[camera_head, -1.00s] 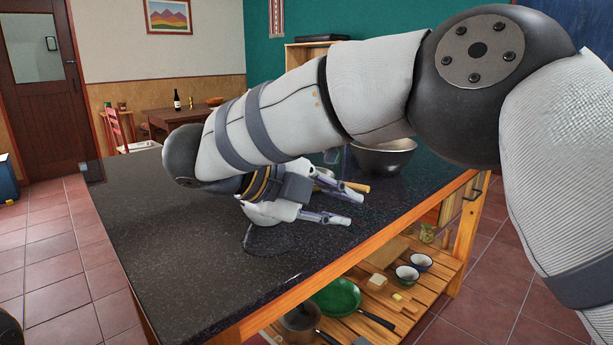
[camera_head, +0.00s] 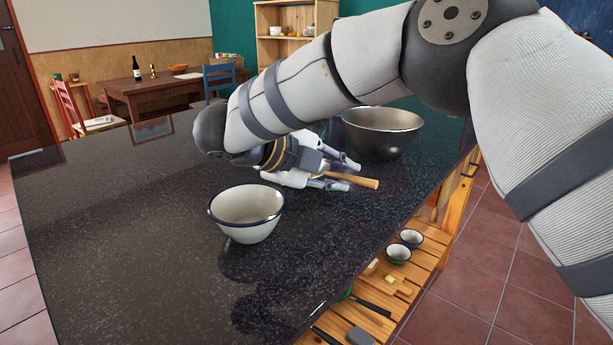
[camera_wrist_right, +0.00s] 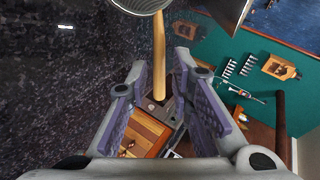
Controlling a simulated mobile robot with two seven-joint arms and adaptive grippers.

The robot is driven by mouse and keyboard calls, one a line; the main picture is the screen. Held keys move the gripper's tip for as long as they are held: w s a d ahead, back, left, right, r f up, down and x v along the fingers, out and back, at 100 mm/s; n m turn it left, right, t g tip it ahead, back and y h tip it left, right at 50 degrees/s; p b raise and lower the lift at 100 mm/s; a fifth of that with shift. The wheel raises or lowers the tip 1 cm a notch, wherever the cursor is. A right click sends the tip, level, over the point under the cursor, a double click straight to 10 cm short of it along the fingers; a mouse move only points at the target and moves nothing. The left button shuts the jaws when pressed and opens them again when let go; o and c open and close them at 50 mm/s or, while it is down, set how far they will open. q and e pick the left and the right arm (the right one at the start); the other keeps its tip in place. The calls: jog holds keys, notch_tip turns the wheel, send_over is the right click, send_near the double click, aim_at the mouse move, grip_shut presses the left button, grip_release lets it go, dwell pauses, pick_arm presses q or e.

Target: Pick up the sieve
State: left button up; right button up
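The sieve shows by its wooden handle (camera_head: 358,180), which sticks out past my right gripper in the head view. In the right wrist view its handle (camera_wrist_right: 160,50) runs from the round metal mesh (camera_wrist_right: 142,3) at the top edge down between my fingers. The mesh is mostly cut off there, and my arm and gripper hide it in the head view. My right gripper (camera_head: 348,173) is open, low over the counter. In the right wrist view its fingers (camera_wrist_right: 160,72) stand apart on both sides of the handle, with visible gaps. My left gripper is not in view.
A white bowl with a dark rim (camera_head: 247,215) stands on the dark counter (camera_head: 120,210), left of my right gripper. A large metal bowl (camera_head: 383,132) stands behind it. A wooden shelf (camera_head: 412,272) below holds small bowls. The counter's left part is clear.

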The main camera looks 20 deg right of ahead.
aim_at(346, 177)
jog(key=x, duration=0.3)
jog(key=shift+w+d+f, duration=0.1)
jog(key=shift+w+f, duration=0.15)
jog(key=shift+w, duration=0.05)
grip_shut()
